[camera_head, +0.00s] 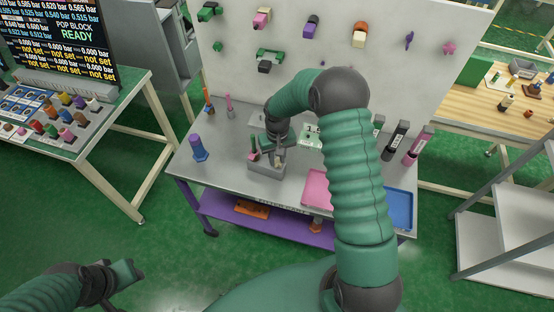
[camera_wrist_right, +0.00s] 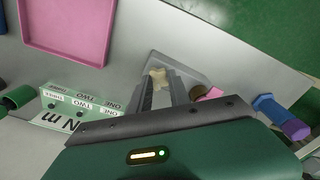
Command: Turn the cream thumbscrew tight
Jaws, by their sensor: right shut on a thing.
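The cream thumbscrew (camera_wrist_right: 159,79) shows in the right wrist view between the fingertips of my right gripper (camera_wrist_right: 161,90). It sits at a grey block (camera_wrist_right: 185,72); how far it is screwed in cannot be seen. In the head view my right gripper (camera_head: 279,154) reaches down over the grey block (camera_head: 266,172) on the bench, with its fingers shut on the thumbscrew. My left gripper (camera_head: 127,272) is low at the left, away from the bench, and its jaws are not clear.
On the bench (camera_head: 222,165) are a blue-purple bolt (camera_head: 198,149), a pink tray (camera_head: 318,189), a blue tray (camera_head: 399,208) and a labelled green-white box (camera_head: 311,137). A pegboard (camera_head: 400,70) with several coloured parts stands behind. Bare bench lies left of the block.

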